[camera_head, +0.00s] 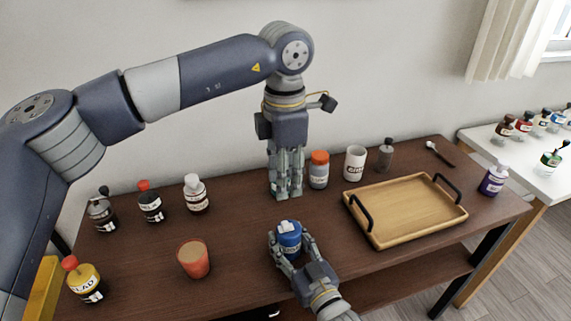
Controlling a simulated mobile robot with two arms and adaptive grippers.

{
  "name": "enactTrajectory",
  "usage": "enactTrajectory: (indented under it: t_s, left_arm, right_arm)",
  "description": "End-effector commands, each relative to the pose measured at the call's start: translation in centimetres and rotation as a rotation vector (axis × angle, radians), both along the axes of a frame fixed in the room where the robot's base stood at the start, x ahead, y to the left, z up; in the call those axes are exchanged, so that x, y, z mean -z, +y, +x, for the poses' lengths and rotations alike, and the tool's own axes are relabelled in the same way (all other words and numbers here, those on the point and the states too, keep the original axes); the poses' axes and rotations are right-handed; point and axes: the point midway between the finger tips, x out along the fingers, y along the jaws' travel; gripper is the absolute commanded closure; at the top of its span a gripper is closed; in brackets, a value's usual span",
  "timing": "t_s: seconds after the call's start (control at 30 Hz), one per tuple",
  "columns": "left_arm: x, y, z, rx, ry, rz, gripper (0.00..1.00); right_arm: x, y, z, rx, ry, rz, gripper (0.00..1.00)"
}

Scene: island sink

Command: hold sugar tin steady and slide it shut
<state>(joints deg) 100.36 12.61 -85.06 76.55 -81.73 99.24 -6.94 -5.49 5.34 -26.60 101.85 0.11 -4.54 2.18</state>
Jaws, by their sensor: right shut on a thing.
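A blue tin (289,238), which I take to be the sugar tin, stands upright near the front edge of the brown table. Its label is not readable, and whether its top is open or closed is too small to tell. My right gripper (288,250) comes from the front and is shut on the tin, with fingers on both sides. My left gripper (287,193) points straight down behind the tin, apart from it. Its fingers are close together, and the gap between them is unclear.
An orange-lidded jar (318,170) stands close right of my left gripper, by a white mug (355,163). A wooden tray (405,211) lies to the right. An orange cup (193,259) and several bottles stand to the left.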

Motion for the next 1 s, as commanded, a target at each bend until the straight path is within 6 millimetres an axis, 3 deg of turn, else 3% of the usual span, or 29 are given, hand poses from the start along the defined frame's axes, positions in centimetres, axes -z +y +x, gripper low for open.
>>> enactTrajectory:
  t_s: [0.03, 0.1, 0.57, 1.0]
  left_arm:
    - [0.0, 0.0, 0.0, 0.000, 0.000, 0.000, 0.65]
    - [0.0, 0.0, 0.0, 0.000, 0.000, 0.000, 0.65]
    - [0.0, 0.0, 0.0, 0.000, 0.000, 0.000, 0.65]
    - [0.0, 0.0, 0.0, 0.000, 0.000, 0.000, 0.65]
  right_arm:
    - [0.1, 0.0, 0.0, 0.000, 0.002, -0.001, 0.47]
    - [0.1, 0.0, 0.0, 0.000, 0.001, 0.000, 0.31]
    - [0.1, -0.3, -0.6, 0.000, 0.002, -0.001, 0.30]
    - [0.2, -4.1, -8.1, -0.001, 0.004, -0.001, 0.30]
